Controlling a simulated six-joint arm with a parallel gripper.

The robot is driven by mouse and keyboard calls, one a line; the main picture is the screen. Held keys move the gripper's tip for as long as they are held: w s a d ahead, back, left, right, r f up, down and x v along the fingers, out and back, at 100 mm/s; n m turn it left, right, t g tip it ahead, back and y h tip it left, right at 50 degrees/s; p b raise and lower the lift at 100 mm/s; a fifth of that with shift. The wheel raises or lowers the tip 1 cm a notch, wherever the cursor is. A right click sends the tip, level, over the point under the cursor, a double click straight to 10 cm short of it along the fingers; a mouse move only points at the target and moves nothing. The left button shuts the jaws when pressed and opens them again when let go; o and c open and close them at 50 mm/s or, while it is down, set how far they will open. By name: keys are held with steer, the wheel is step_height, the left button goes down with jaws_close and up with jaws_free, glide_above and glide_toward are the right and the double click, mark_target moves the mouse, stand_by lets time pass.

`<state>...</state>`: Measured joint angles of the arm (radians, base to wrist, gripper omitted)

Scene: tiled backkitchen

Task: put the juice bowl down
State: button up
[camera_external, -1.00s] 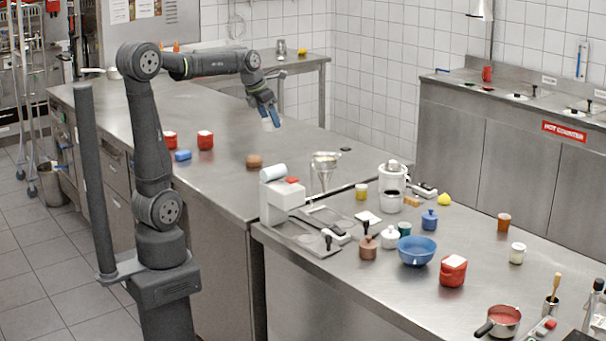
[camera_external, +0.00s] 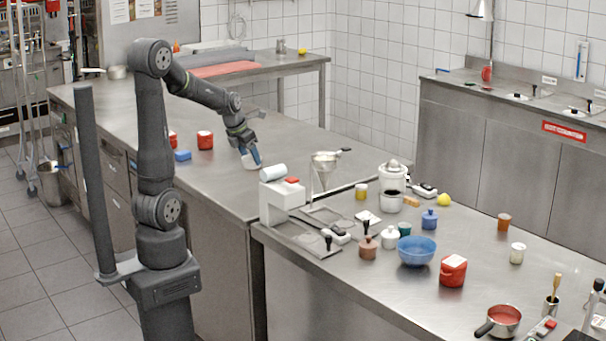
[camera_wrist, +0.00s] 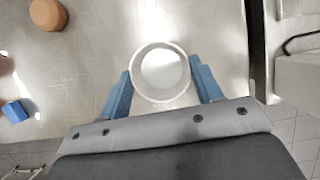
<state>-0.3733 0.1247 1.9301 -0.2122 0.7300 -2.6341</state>
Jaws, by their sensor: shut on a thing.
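My gripper (camera_external: 251,157) is low over the steel counter (camera_external: 215,180), left of and behind the white dispenser. In the wrist view its two blue fingers (camera_wrist: 160,82) are shut on a round white bowl (camera_wrist: 161,72), one on each side. The bowl is seen from above and its inside looks pale. In the external view only a small pale part of the bowl (camera_external: 249,164) shows beside the fingers. It looks upright and at or just above the counter; I cannot tell whether it touches.
The white dispenser (camera_external: 282,206) stands close on the right. A brown round thing (camera_wrist: 47,14) and a blue block (camera_wrist: 15,111) lie to the left in the wrist view. A red container (camera_external: 205,140) stands further back. The counter around the bowl is otherwise clear.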

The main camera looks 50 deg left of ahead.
steer(key=a+f, duration=0.1)
steer(key=a, duration=0.1)
steer(key=a+f, duration=0.2)
steer(key=a, duration=0.1)
steer(key=a+f, duration=0.2)
steer(key=a, duration=0.1)
steer(key=shift+w+a, duration=0.15)
steer(key=shift+w, duration=0.25)
steer(key=shift+f, duration=1.95)
steer(key=shift+f, duration=0.1)
steer(key=o, duration=1.1)
steer(key=shift+c, duration=0.2)
steer(key=shift+s+r, duration=0.1)
steer(key=shift+r, duration=0.3)
steer(key=v, duration=1.1)
steer(key=shift+r, duration=0.2)
